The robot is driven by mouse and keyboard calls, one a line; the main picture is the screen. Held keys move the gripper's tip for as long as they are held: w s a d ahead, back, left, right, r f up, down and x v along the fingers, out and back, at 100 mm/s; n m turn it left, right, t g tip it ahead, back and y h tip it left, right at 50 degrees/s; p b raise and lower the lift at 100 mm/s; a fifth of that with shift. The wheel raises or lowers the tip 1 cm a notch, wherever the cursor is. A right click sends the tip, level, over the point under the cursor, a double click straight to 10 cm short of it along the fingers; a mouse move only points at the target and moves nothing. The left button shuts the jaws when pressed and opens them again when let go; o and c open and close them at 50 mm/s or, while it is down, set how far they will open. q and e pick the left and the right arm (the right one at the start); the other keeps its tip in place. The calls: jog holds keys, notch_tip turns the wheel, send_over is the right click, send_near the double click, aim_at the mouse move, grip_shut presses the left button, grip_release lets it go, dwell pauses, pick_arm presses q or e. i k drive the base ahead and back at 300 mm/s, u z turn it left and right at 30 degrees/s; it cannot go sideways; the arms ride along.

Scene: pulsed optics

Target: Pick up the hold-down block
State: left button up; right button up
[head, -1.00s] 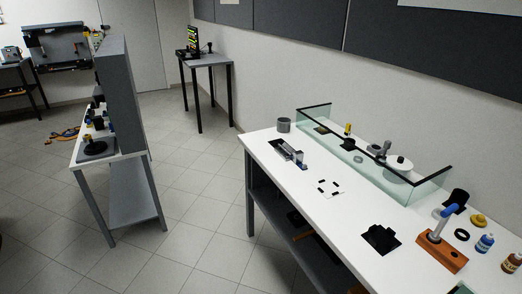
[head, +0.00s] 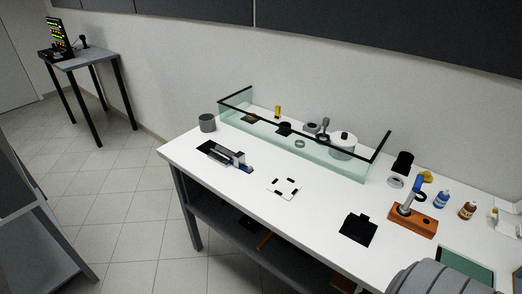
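I cannot tell for sure which thing is the hold-down block. On the white bench (head: 290,225), a small grey and blue block-like device (head: 238,160) stands at the left, beside a black mat. A white square plate with black corner pieces (head: 285,187) lies flat in the middle of the bench. A flat black piece (head: 358,229) lies near the front edge. An orange-brown block (head: 413,219) at the right carries an upright metal tool with a blue handle. Neither gripper shows; a grey rounded part at bottom right may be my arm.
A clear, black-edged shield (head: 305,150) stands along the back, with a white round pot (head: 342,146) and small parts behind it. A grey cup (head: 207,123) stands at the left end. Blue (head: 442,199) and brown (head: 467,210) bottles stand right. Floor is free left of the bench.

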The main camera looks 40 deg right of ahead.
aim_at(239, 159)
jog(key=z, duration=0.75)
jog(key=i, duration=0.75)
jog(key=z, duration=0.8)
